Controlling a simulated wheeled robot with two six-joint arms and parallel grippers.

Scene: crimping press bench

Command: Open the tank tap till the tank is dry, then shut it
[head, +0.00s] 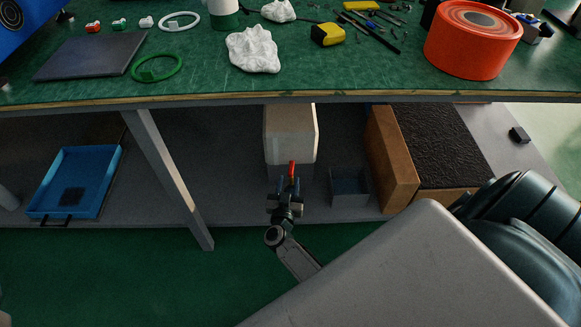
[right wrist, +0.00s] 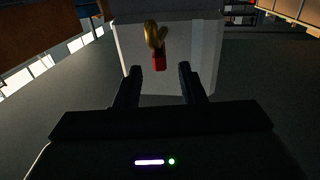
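The tank (head: 290,132) is a pale box on the shelf under the bench; its front also fills the middle of the right wrist view (right wrist: 184,55). Its tap has a brass body (right wrist: 153,34) and a red lever (right wrist: 158,62), which hangs down in that view. The red lever also shows in the head view (head: 292,168). My right gripper (head: 287,185) is open in front of the tap. Its two fingers (right wrist: 160,72) stand apart, one on each side of the lever in the picture; I see no contact. The water level is not visible. My left gripper is out of view.
A small grey bin (head: 349,187) stands right of the tank, beside a brown box (head: 390,160). A blue tray (head: 110,170) lies at the far left of the shelf. The bench edge (head: 250,101) overhangs the tank, and a bench leg (head: 168,178) stands to the left.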

